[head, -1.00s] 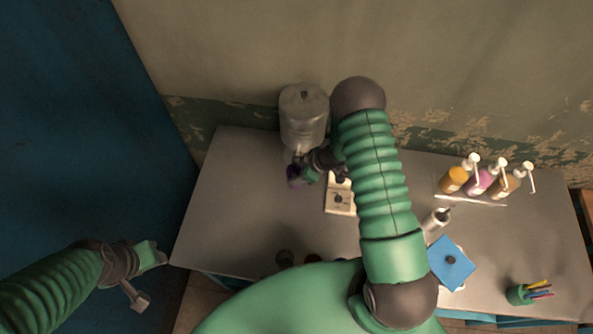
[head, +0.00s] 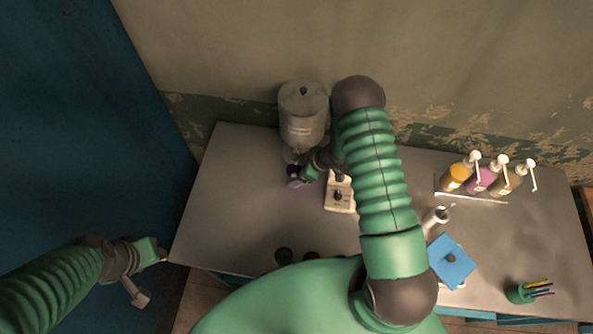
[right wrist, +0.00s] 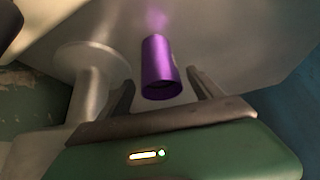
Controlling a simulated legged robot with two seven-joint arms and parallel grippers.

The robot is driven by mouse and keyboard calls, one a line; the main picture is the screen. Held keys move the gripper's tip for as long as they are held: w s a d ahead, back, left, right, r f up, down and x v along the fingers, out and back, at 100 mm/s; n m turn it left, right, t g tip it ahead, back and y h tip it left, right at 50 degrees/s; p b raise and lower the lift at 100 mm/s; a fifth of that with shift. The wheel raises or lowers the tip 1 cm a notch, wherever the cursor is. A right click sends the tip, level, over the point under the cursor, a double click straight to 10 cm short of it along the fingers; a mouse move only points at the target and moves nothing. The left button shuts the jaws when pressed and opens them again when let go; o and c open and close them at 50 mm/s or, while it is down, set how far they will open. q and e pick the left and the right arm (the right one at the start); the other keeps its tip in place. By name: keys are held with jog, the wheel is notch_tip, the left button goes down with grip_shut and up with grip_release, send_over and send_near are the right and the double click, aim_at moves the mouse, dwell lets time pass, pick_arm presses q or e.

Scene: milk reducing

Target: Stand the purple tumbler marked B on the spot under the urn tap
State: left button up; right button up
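The purple tumbler (right wrist: 160,66) stands on the table with its dark open mouth toward the right wrist camera; no letter shows on it. In the head view the tumbler (head: 292,170) is mostly hidden by my right gripper (head: 299,179), just in front of the grey urn (head: 302,118). In the right wrist view my right gripper (right wrist: 164,88) is open, one finger on each side of the tumbler, with gaps. The urn's tap and the spot under it cannot be made out. My left gripper (head: 152,274) is open and empty, left of the table.
A white block with a dark knob (head: 340,195) sits right of the tumbler. Pump bottles (head: 480,180) on a tray, a metal jug (head: 436,219), a blue square (head: 451,261) and a pen cup (head: 521,292) stand further right. Dark cups (head: 284,256) are at the front edge. The table's left part is clear.

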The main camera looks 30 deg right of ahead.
jog(key=shift+d, duration=0.35)
jog(key=shift+r+p, duration=0.35)
jog(key=shift+r, duration=0.05)
pick_arm(q)
jog(key=shift+d+b, duration=0.35)
jog(key=shift+b, duration=0.05)
pick_arm(e)
jog(key=v, duration=1.2)
jog(key=shift+r, duration=0.2)
jog(key=shift+a, duration=0.1)
pick_arm(q)
jog(key=shift+a, duration=0.15)
pick_arm(e)
jog(key=shift+a, duration=0.1)
